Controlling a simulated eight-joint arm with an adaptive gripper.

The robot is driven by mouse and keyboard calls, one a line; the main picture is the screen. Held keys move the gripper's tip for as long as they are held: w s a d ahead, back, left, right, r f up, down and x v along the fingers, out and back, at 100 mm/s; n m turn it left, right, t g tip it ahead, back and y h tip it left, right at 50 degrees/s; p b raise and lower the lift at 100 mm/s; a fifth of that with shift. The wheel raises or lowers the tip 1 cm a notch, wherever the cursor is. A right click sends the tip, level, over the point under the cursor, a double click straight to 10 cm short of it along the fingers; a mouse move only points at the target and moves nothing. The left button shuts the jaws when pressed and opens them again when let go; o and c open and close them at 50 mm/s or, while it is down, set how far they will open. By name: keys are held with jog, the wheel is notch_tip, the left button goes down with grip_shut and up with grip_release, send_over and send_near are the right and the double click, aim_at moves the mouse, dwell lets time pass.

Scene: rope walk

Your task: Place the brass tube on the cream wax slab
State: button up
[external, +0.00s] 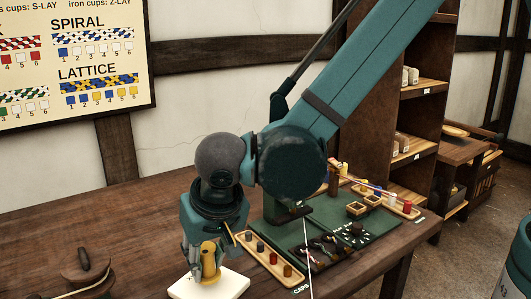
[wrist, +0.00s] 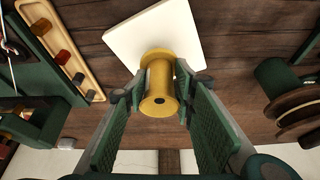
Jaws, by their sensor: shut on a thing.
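The brass tube (wrist: 158,78) is a yellow spool-like cylinder with flared ends and a hole in its near end. My gripper (wrist: 155,100) is shut on it, with a green-padded finger on each side. The tube also shows in the external view (external: 208,262), upright below my gripper. The cream wax slab (wrist: 135,38) is a flat pale square on the wooden table, behind the tube in the wrist view. In the external view the slab (external: 232,287) lies under the tube. I cannot tell whether the tube touches it; my gripper and the tube hide part of it.
A wooden tray of coloured caps (external: 262,255) lies right of the slab, beside a green mat (external: 285,232) with tools and small boxes. A wooden reel (external: 86,272) with cord stands at the left. The table between the reel and my gripper is bare.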

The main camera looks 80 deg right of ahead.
jog(key=shift+f, duration=0.45)
jog(key=shift+f, duration=0.2)
jog(key=o, duration=1.1)
jog(key=shift+c, duration=0.2)
jog(key=shift+r, duration=0.15)
jog(key=p+v, duration=0.1)
jog(key=v, duration=1.1)
jog(key=shift+d+r, duration=0.1)
